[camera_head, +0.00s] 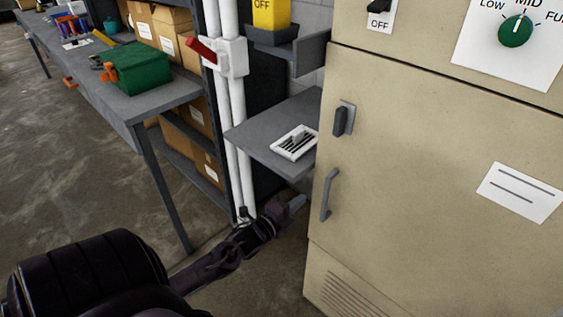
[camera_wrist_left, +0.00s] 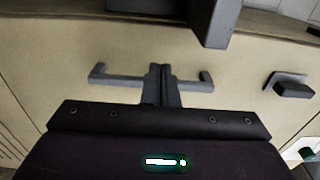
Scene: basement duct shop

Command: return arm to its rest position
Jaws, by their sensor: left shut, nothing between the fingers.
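My left arm comes in from the lower left of the head view. Its gripper (camera_head: 291,204) is low, just left of the beige cabinet (camera_head: 430,180) and its grey door handle (camera_head: 329,195). In the left wrist view the gripper's fingers (camera_wrist_left: 161,74) are together with nothing between them. They overlap the middle of the grey handle (camera_wrist_left: 104,76) in that picture; I cannot tell whether they touch it. The cabinet door looks closed. My right gripper is in neither view.
A dark latch (camera_head: 341,119) sits above the handle. A grey shelf (camera_head: 262,134) with a white vent grille (camera_head: 295,143) juts out left of the cabinet, above my gripper. White pipes with a red lever (camera_head: 202,50) stand behind. A workbench (camera_head: 150,103) holds a green box (camera_head: 140,68).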

